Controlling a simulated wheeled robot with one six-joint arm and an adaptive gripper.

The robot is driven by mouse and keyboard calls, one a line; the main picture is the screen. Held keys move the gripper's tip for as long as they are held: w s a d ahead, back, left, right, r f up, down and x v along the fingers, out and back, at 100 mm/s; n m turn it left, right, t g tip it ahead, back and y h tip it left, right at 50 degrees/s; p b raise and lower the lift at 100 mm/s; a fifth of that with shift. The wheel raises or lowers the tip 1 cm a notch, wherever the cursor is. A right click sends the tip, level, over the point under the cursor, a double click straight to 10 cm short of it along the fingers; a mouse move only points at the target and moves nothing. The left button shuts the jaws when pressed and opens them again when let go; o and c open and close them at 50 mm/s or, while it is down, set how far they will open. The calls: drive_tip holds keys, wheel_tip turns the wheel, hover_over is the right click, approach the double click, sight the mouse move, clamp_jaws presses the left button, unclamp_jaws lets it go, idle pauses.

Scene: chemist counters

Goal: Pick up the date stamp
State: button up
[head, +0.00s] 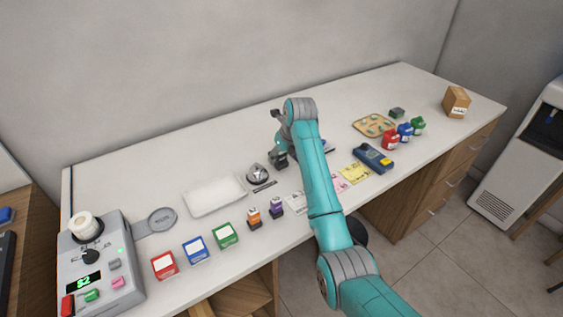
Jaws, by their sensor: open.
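My gripper (279,158) is dark and small in the head view, low over the middle of the white counter and partly hidden by my own arm. It is open, and I see nothing held in it. I cannot tell for sure which thing is the date stamp. A small orange and dark upright piece (253,217) and a purple and dark one (277,206) stand side by side near the front edge, nearer the camera than my gripper. A round black and silver thing (257,174) sits just left of my gripper, with a short dark strip (265,187) before it.
Left are a grey machine (100,265), red (164,265), blue (196,249) and green (226,235) boxes, and a white tray (215,207). Right are a blue handheld device (373,158), several coloured bottles (404,131) and a carton (456,102). The counter's back strip is mostly clear.

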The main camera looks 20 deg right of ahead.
drive_tip(key=shift+f, duration=0.15)
clamp_jaws()
wheel_tip(320, 180, up, 10)
drive_tip(key=shift+r, duration=0.1)
idle(0.6)
